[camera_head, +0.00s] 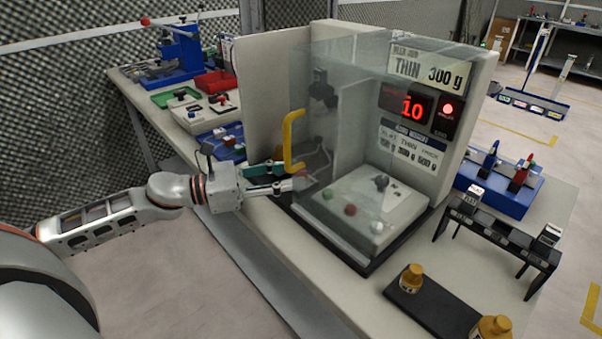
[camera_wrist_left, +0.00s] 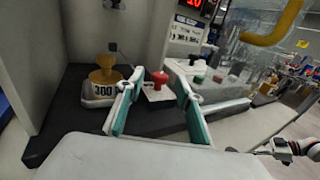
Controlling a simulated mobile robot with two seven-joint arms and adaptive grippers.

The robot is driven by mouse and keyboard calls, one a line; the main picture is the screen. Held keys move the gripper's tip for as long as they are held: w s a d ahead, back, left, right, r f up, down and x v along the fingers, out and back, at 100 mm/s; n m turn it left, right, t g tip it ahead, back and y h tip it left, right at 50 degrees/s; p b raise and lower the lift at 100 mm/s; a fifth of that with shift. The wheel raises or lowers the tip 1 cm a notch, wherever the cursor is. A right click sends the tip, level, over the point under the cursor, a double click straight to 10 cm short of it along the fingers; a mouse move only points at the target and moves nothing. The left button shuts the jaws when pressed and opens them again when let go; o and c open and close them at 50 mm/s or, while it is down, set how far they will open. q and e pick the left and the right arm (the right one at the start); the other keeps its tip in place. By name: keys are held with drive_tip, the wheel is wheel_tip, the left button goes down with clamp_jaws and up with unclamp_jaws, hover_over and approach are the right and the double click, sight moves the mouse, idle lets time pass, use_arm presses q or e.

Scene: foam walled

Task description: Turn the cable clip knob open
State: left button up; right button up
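A red knob (camera_wrist_left: 159,78) on a small white block shows in the left wrist view, beyond and between my fingertips; I cannot tell whether it is the cable clip knob. In the head view it is not clear, behind the clear panel and the yellow handle. My left gripper (camera_head: 291,178) is open at the left opening of the booth, beside the yellow handle (camera_head: 291,140). In the left wrist view, its two teal-sided fingers (camera_wrist_left: 158,86) are apart with nothing gripped. A grey and black arm end, probably my right gripper (camera_wrist_left: 280,149), shows small at the lower right there.
The booth has a clear front panel (camera_head: 335,130) and a white control block (camera_head: 369,205) with coloured buttons. A scale with an amber funnel (camera_wrist_left: 104,78) stands left of the red knob. A dark stand (camera_head: 495,235) and amber bottles (camera_head: 412,276) are at the right.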

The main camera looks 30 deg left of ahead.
use_arm(q)
drive_tip(key=shift+x, duration=1.45)
clamp_jaws()
